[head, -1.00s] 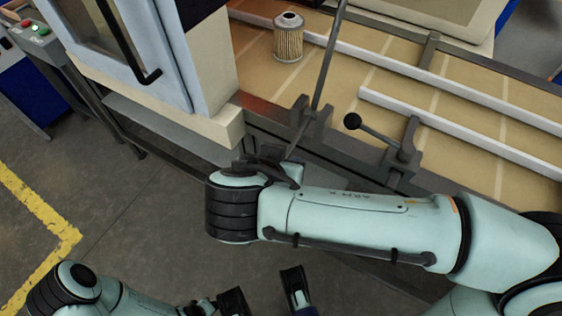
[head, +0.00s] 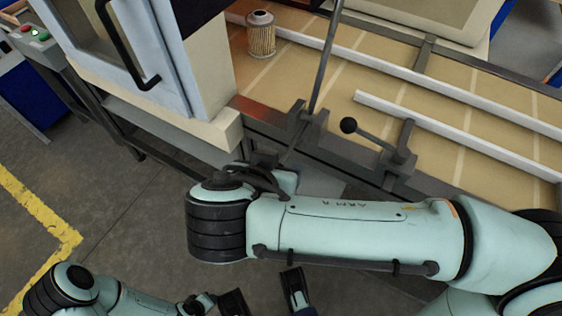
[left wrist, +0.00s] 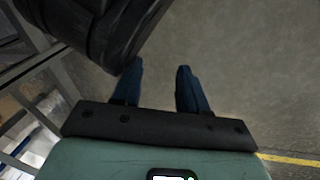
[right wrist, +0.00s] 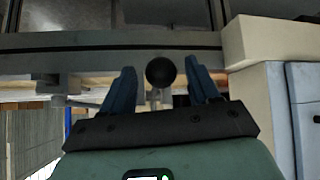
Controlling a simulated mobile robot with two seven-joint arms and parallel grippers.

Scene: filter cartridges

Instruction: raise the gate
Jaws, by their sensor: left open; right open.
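A lever with a black ball knob (head: 348,125) is hinged on a dark bracket (head: 402,150) at the conveyor's near edge. A long grey rod (head: 325,60) rises from a forked bracket (head: 308,122) left of it and leaves the top of the picture. I cannot tell which part is the gate. My right gripper (head: 268,163) is open and empty near the conveyor edge, left of the lever. In the right wrist view a ball knob (right wrist: 160,72) appears between its open fingers (right wrist: 163,88); contact does not show. My left gripper (head: 264,290) is open and empty, low over the floor.
A filter cartridge (head: 261,34) stands on the tan conveyor (head: 390,85) behind the rod. White guide rails (head: 455,130) run along it. A pale cabinet (head: 150,40) with a black handle stands at left, above a cream block (head: 215,135). Floor in front is open.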

